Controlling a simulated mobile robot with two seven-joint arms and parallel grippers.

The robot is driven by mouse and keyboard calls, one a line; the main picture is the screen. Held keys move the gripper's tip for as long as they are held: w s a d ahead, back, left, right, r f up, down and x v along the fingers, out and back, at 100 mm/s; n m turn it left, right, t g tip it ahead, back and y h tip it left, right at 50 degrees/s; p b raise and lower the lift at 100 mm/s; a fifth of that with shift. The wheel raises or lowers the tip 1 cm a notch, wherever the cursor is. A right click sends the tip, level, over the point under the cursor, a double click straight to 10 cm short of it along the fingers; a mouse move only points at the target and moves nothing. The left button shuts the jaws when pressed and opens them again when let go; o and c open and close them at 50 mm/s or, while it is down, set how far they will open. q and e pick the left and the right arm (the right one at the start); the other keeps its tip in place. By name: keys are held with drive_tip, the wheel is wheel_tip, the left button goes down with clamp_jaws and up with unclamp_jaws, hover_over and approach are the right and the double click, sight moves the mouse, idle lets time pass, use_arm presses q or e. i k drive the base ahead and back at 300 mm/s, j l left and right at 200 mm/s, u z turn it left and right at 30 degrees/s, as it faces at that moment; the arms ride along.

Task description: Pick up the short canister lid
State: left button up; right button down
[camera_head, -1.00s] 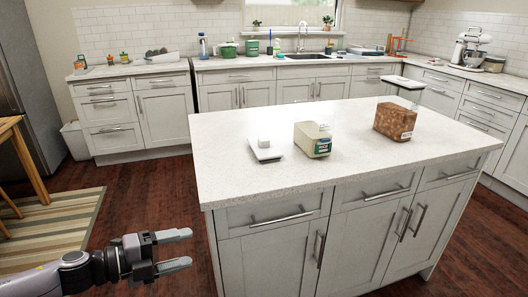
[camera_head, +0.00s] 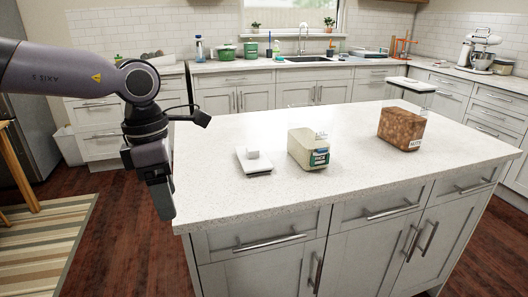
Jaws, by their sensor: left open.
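A flat white square piece with a small block-shaped knob, which looks like the short canister lid (camera_head: 253,167), lies on the left part of the island top. Just right of it stands a short open canister (camera_head: 301,155) with a green and white label. My left gripper (camera_head: 164,212) points down beside the island's left edge, left of the lid and well apart from it. It is empty; its fingers overlap in this view, hiding the gap. My right gripper is out of view.
A brown-filled canister (camera_head: 401,129) stands farther right on the island (camera_head: 240,205). A flat white piece (camera_head: 411,84) shows behind it. The counter top left of the lid is clear. A striped rug (camera_head: 45,245) lies on the floor at left.

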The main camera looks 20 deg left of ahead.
sight(262, 165)
drive_tip(key=i, duration=1.15)
